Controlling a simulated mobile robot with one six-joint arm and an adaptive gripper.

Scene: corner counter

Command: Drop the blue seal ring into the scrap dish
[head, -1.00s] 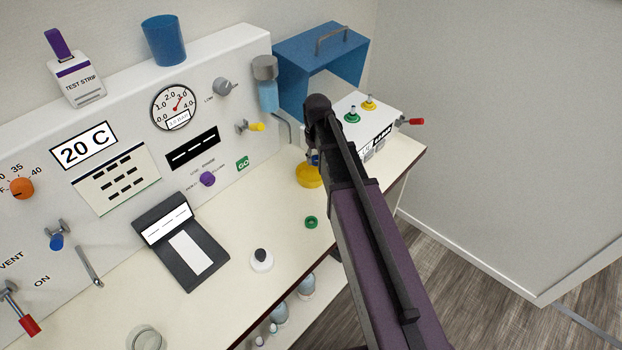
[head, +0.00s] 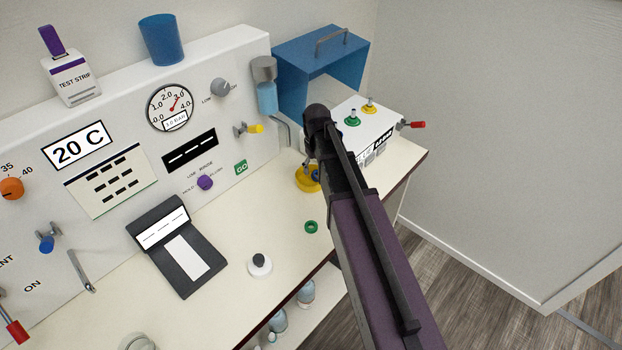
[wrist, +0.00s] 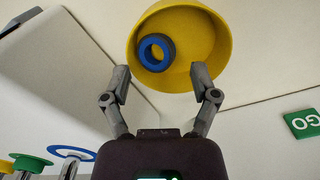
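The scrap dish is a round yellow dish (wrist: 213,62), seen large at the top of the wrist view. In the head view the dish (head: 302,183) stands on the counter, partly hidden by my gripper. The blue seal ring (wrist: 145,48), with a dark side, shows inside the dish's rim, near its left wall. My gripper (wrist: 160,72) is open, its two grey fingertips wide apart at the near side of the dish, with nothing between them. In the head view my arm hides most of my gripper.
A white box with green (head: 352,121) and yellow (head: 369,110) posts stands behind my arm; the wrist view also shows a blue-based post (wrist: 72,152). A green ring (head: 311,227) and a black-topped white item (head: 260,265) lie on the counter. A blue hood (head: 320,60) stands behind.

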